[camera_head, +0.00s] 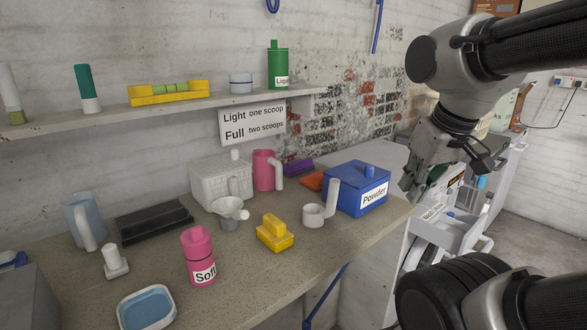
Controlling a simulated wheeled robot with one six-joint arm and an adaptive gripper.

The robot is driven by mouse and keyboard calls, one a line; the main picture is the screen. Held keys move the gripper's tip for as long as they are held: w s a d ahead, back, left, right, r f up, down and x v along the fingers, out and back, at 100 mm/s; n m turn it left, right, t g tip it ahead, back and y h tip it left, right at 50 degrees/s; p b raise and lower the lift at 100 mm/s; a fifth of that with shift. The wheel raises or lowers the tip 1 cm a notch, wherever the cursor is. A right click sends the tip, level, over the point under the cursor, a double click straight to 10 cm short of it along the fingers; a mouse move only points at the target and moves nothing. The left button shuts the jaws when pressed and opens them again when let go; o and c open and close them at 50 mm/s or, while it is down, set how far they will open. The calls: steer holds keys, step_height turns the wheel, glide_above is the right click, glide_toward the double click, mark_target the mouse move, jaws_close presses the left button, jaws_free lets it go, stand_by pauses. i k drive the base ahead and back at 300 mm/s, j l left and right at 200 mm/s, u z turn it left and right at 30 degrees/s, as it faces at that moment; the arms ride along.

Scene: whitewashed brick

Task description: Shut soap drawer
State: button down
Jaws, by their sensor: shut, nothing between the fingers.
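The soap drawer (455,238) is a pale grey tray with compartments at the right. It stands pulled out from the white machine (500,190), with a small label near its left corner. My gripper (409,188) points down just above and to the left of the drawer. It is shut and empty. It looks apart from the drawer, but the exact gap is hard to judge. My arm and gripper hide part of the machine's front and top.
The worktop (330,245) on the left holds a blue Powder box (357,200), a white scoop (314,216), a yellow brush (274,236) and a pink Soft bottle (199,262). A wall shelf (200,107) runs above.

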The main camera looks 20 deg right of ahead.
mark_target(449, 226)
steer(key=l+z, duration=0.2)
steer(key=z, duration=0.2)
steer(key=l+z, duration=0.25)
steer(key=z, duration=0.15)
steer(key=l+z, duration=0.25)
steer(key=z, duration=0.2)
